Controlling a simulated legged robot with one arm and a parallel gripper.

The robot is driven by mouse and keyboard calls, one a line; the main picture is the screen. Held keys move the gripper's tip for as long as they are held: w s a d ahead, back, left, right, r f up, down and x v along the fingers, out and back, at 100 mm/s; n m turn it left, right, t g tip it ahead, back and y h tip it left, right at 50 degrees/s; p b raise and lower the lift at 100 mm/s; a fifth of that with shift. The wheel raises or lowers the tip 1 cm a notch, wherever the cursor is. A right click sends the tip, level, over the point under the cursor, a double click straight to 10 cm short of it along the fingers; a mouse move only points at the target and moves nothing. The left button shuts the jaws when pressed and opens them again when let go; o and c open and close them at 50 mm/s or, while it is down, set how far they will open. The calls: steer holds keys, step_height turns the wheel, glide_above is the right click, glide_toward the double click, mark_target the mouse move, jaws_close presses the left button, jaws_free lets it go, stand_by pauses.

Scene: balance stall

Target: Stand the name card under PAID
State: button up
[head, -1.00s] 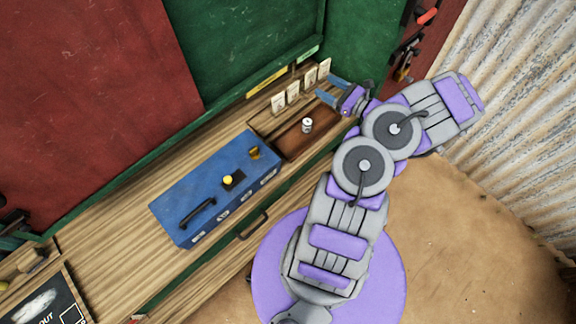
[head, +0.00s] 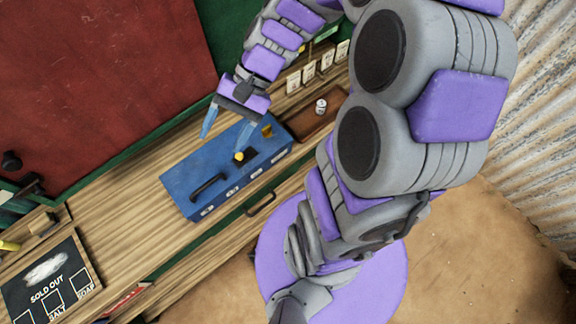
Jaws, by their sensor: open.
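Several pale cards (head: 309,73) stand in a row at the back of the counter, right of my gripper. Their writing is too small to read, so I cannot tell which is the name card. A green label strip (head: 326,32) shows partly on the back frame above them; my arm covers the area beside it. I cannot read PAID anywhere. My gripper (head: 225,141) is open and points down, with its blue fingers apart over the back edge of the blue box (head: 190,182). Nothing shows between the fingers.
The blue box has a black handle (head: 208,188) and a yellow knob (head: 239,157). A small white can (head: 321,106) stands in a brown tray (head: 301,125). A SOLD OUT board (head: 62,262) lies front left. The wooden counter (head: 125,220) is clear left of the box.

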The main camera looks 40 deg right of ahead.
steer(key=s+d+n+h, duration=0.2)
steer(key=s+n+h, duration=0.1)
steer(key=s, duration=0.4)
steer(key=s+d+n+h, duration=0.3)
steer(key=s+n+h, duration=0.1)
steer(key=s+h, duration=0.2)
steer(key=shift+s+r+h, duration=0.3)
steer(key=shift+s+r, duration=0.15)
steer(key=shift+s, duration=0.4)
